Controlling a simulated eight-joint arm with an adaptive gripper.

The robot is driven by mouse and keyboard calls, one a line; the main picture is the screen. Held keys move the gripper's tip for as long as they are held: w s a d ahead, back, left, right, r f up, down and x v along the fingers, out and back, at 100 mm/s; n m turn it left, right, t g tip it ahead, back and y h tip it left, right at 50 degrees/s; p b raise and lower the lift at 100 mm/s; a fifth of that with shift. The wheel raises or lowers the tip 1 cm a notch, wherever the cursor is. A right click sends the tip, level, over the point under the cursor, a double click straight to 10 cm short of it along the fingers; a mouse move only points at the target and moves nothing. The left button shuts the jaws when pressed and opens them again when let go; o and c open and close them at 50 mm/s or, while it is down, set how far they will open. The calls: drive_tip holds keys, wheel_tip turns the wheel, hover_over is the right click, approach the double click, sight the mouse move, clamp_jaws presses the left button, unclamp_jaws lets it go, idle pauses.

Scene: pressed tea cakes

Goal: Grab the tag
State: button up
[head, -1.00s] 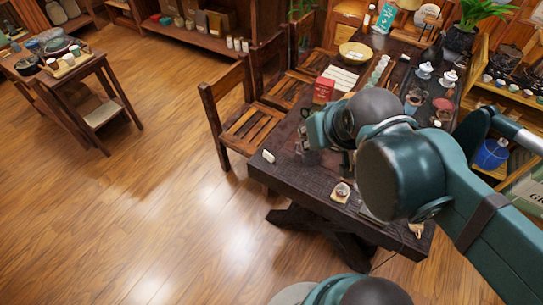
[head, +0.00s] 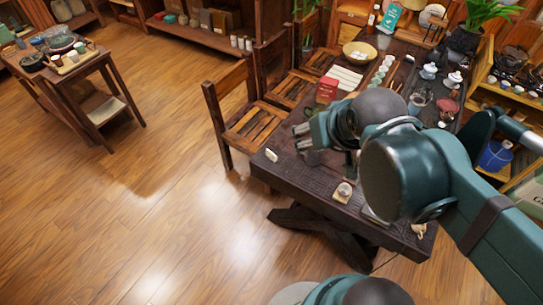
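A small pale piece that may be the tag (head: 271,155) lies at the left corner of the dark wooden table (head: 320,183). My gripper (head: 298,137) is over the table, to the right of the pale piece and apart from it. Its fingers point left toward that corner and look spread, with nothing seen between them. My arm hides part of the tabletop behind and below the gripper.
A red box (head: 327,89) stands behind the gripper, near white strips (head: 345,78) and a yellow bowl (head: 359,51). A small cup (head: 344,190) sits near the front edge. Wooden chairs (head: 250,122) line the table's left side.

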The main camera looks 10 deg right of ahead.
drive_tip(key=shift+w, duration=0.1)
drive_tip(key=n+g+h+b, duration=0.4)
drive_tip(key=n+g+b, duration=0.15)
drive_tip(key=n, duration=1.85)
hover_over(271, 153)
drive_tip(key=s+a, duration=0.2)
drive_tip(key=a, duration=0.1)
wheel_tip(271, 153, down, 28)
drive_tip(key=shift+w+f+t, duration=0.15)
drive_tip(key=shift+w+t, duration=0.1)
drive_tip(key=shift+b+x, duration=0.45)
drive_tip(key=shift+x, duration=0.85)
drive_tip(key=shift+f, duration=0.1)
drive_tip(key=shift+b+x, duration=0.75)
drive_tip(key=shift+x, duration=1.8)
